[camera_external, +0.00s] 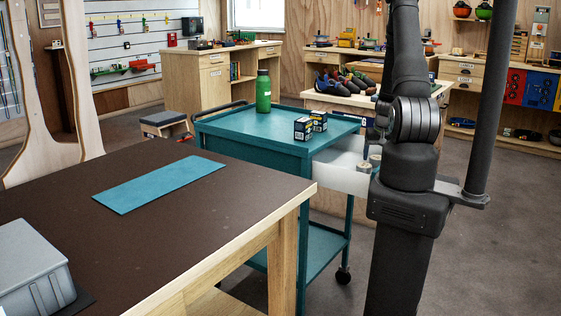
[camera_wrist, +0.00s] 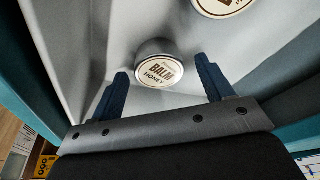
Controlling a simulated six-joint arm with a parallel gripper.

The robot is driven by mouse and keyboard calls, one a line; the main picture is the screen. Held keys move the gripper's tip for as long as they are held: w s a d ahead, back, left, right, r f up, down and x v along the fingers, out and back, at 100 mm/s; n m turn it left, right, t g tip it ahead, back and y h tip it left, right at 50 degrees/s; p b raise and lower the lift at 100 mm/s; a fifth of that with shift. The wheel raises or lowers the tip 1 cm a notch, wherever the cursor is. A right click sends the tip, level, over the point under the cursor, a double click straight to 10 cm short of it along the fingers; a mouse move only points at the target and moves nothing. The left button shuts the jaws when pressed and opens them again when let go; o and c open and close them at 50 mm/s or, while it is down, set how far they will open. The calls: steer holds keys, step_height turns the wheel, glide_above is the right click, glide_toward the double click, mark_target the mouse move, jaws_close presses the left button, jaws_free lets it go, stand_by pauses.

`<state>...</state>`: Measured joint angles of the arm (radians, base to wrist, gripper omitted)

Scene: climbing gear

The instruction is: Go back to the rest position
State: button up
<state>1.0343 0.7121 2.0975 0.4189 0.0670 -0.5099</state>
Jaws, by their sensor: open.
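My gripper (camera_wrist: 162,66) is open, its two dark blue fingers spread apart in the wrist view. A round tin labelled "BALM HONEY" (camera_wrist: 158,72) shows between and beyond the fingertips; I cannot tell how far below them it is. A second pale tin (camera_wrist: 222,5) is cut off at the top edge. Both tins are in a white bin (camera_wrist: 112,25). In the external view my arm hides most of the gripper, and the white bin (camera_external: 338,178) shows beside the teal cart, with small pale tins (camera_external: 375,160) partly visible.
The teal cart (camera_external: 235,124) carries a green bottle (camera_external: 263,92) and two small dark boxes (camera_external: 303,129). A brown table (camera_external: 190,228) in front holds a teal mat (camera_external: 160,183) and a grey crate (camera_external: 30,268). Workbenches with gear stand behind.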

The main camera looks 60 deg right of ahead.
steer(key=v, duration=1.1)
steer(key=x, duration=1.2)
steer(key=shift+f, duration=0.2)
step_height(320, 180, up, 15)
steer(key=shift+f, duration=0.15)
stand_by(0.6)
steer(key=shift+d, duration=0.1)
stand_by(1.3)
